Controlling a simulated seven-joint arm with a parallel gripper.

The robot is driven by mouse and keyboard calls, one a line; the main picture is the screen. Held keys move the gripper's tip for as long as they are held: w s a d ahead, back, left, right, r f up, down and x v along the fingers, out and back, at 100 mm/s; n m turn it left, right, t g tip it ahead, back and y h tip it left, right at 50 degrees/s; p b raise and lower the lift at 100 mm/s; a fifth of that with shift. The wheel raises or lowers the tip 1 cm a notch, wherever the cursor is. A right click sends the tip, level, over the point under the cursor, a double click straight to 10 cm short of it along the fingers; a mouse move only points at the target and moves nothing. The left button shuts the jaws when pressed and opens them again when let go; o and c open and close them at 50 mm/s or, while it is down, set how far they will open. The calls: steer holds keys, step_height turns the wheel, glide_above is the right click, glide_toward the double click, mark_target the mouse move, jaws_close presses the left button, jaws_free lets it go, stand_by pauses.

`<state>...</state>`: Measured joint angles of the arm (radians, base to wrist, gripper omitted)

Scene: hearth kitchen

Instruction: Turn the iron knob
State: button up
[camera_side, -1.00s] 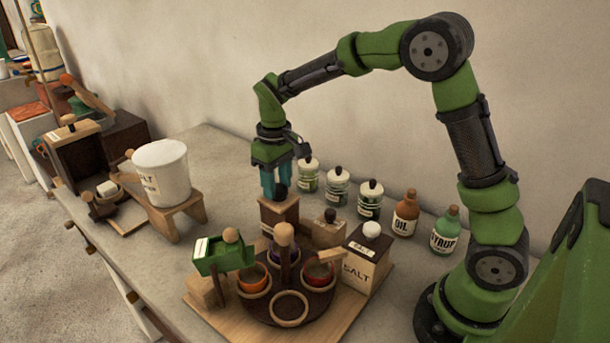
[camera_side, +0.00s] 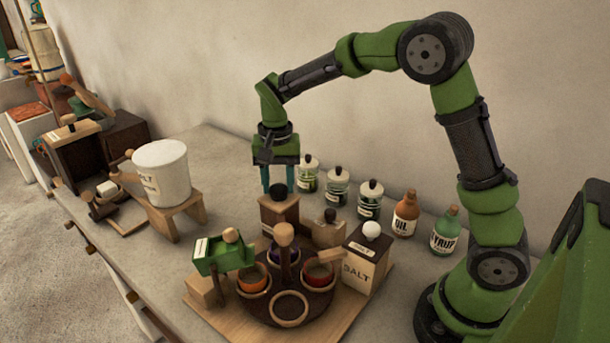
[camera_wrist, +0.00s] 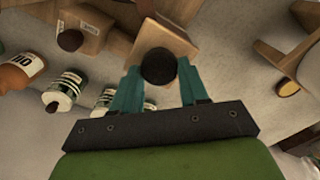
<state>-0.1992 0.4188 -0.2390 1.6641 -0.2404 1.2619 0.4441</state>
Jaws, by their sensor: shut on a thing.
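The iron knob is a round black ball on top of an upright wooden block (camera_side: 279,218). In the side view the knob (camera_side: 278,192) shows between my two teal fingers. My gripper (camera_side: 278,186) points straight down over the block and is shut on the knob, one finger on each side. In the wrist view the knob (camera_wrist: 159,67) sits between the fingertips of my gripper (camera_wrist: 159,74), with the pale block top (camera_wrist: 165,36) around and beyond it. The sides of the knob under the fingers are partly hidden.
A round dark rack with cups (camera_side: 318,300), a green tray (camera_side: 222,258) and a salt box (camera_side: 362,265) stand in front. Several jars (camera_side: 337,187) and the oil (camera_side: 405,212) and syrup (camera_side: 445,231) bottles stand behind and right. A white bucket (camera_side: 161,172) stands left.

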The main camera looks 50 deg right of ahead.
mark_target(284, 189)
steer(key=shift+r+m, duration=0.1)
steer(key=shift+m, duration=0.5)
steer(key=o, duration=1.1)
steer(key=shift+c, duration=0.2)
step_height(284, 189, up, 17)
steer(key=s+a+f+n+t+y, duration=0.1)
steer(key=s+f+n+t, duration=0.2)
steer(key=s, duration=0.7)
steer(key=s+a+f+n+t+y, duration=0.1)
steer(key=s+f+n+t, duration=0.2)
steer(key=s, duration=0.6)
steer(key=shift+s+a+n+t, duration=0.35)
steer(key=shift+s+n+t, duration=0.05)
steer(key=shift+n+t, duration=0.2)
